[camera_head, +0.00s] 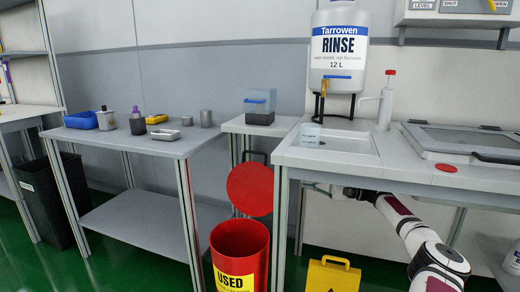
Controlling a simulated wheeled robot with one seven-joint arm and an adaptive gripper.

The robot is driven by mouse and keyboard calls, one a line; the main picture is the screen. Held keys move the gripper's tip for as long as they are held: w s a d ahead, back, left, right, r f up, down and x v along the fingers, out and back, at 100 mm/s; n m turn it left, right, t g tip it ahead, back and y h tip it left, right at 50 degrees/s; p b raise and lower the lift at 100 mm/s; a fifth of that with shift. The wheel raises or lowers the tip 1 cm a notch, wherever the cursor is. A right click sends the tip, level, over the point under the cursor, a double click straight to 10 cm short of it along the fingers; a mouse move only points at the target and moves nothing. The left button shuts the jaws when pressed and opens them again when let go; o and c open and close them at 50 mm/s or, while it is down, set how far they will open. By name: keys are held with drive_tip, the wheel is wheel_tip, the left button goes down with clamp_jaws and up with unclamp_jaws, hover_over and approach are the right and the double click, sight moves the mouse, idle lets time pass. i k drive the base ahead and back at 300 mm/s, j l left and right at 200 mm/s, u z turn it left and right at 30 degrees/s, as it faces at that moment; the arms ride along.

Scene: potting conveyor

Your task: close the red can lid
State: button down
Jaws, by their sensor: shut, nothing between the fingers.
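The red can (239,256) stands on the green floor between the two tables, with a yellow "USED" label on its front. Its round red lid (250,189) stands open, upright above the back of the can. My arm reaches in from the lower right, under the right-hand table. My gripper (318,188) is at the arm's far end, just below the tabletop and right of the lid. It is shut and empty, apart from the lid. The table's leg stands between them in the picture, and the fingertips are small and partly hard to see.
The right-hand table's front leg (280,235) stands close beside the can. A yellow box (333,276) is on the floor below my arm. The grey left table (140,143) holds small containers. A black bin (50,200) stands far left.

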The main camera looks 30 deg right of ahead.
sight(249, 186)
drive_tip(key=i+l, duration=0.25)
drive_tip(key=i, duration=0.15)
drive_tip(key=i+l, duration=0.25)
drive_tip(key=i, duration=0.15)
